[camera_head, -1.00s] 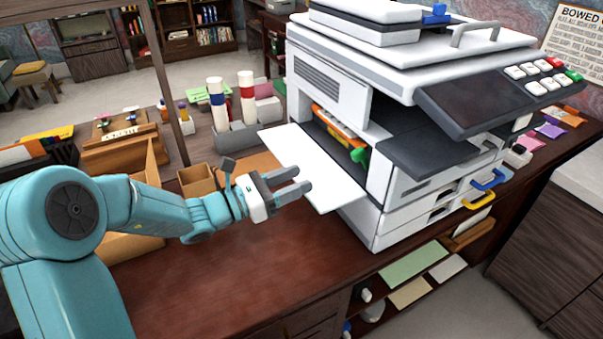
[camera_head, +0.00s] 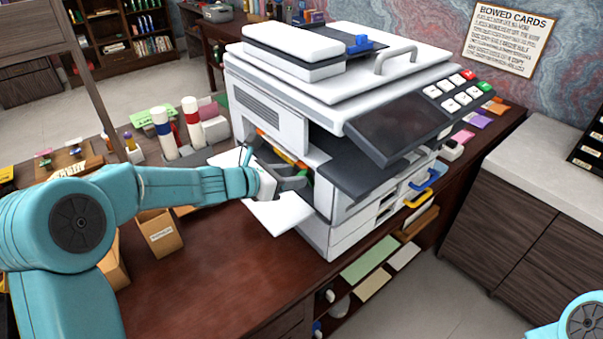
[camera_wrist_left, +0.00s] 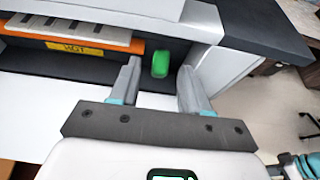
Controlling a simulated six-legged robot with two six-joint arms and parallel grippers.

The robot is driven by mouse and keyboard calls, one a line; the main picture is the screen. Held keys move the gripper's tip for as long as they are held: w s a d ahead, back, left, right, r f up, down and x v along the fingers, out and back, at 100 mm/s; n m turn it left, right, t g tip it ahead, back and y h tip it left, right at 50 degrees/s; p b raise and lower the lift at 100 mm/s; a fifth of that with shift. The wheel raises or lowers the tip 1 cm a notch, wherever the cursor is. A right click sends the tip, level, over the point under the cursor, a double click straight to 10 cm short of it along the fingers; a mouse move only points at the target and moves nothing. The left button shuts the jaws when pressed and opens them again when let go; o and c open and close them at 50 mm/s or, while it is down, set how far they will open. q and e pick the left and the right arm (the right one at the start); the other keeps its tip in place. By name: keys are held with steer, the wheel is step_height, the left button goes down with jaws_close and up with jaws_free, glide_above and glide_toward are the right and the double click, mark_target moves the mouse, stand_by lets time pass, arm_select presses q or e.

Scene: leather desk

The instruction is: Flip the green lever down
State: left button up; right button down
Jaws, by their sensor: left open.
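The green lever (camera_wrist_left: 160,64) shows in the left wrist view inside the printer's side opening, right of an orange part with a yellow "HOT" label (camera_wrist_left: 75,47). My left gripper (camera_wrist_left: 157,80) is open, with one finger on each side of the lever in that view. I cannot tell whether either finger touches it. In the head view my left gripper (camera_head: 297,176) reaches over the white side flap (camera_head: 277,213) into the opening of the white printer (camera_head: 265,115), and mostly hides the lever. My right gripper is not in view.
The printer's grey tray and control panel (camera_head: 398,128) jut out to the right. Red- and blue-banded tubes (camera_head: 193,122) stand in a grey holder behind my left arm. A small cardboard box (camera_head: 160,235) sits left of the flap. The desk front (camera_head: 215,280) is clear.

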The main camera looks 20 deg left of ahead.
mark_target(302, 173)
arm_select(q)
steer(key=shift+x, duration=1.95)
steer(key=shift+d, duration=0.1)
jaws_close()
steer(key=f+t+h+b, duration=0.1)
steer(key=b, duration=0.8)
steer(key=s+a+f+t+h+b, duration=0.1)
steer(key=t+b, duration=0.1)
steer(key=b, duration=0.6)
steer(key=shift+s+f+b, duration=0.1)
steer(key=shift+s+b, duration=0.1)
steer(key=shift+b, duration=0.15)
steer(key=shift+t+b, duration=0.4)
steer(key=shift+b, duration=0.05)
steer(key=shift+r, duration=0.25)
steer(key=shift+h, duration=0.3)
jaws_free()
steer(key=shift+s, duration=0.1)
